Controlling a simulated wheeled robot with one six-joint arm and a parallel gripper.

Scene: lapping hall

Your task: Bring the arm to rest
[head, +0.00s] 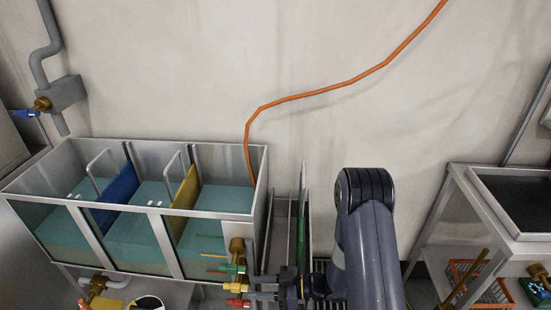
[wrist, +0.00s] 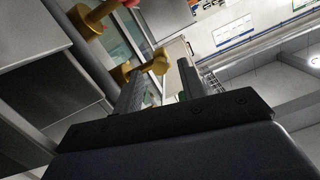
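My gripper (head: 256,288) is low in the middle of the head view, pointing left at the end of my bent arm. It is beside the brass valves with coloured handles (head: 236,268) at the tank's right front corner. I cannot tell from the head view whether it touches them. In the wrist view the two fingers of my gripper (wrist: 161,80) stand apart with no held object showing between them. A brass valve fitting (wrist: 150,62) shows just beyond the fingertips.
A glass-walled tank (head: 150,220) with blue and yellow dividers fills the left. An orange hose (head: 320,91) runs up the wall from it. A narrow rack (head: 299,225) stands right of the tank. A metal table (head: 490,215) with an orange basket (head: 478,282) is at right.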

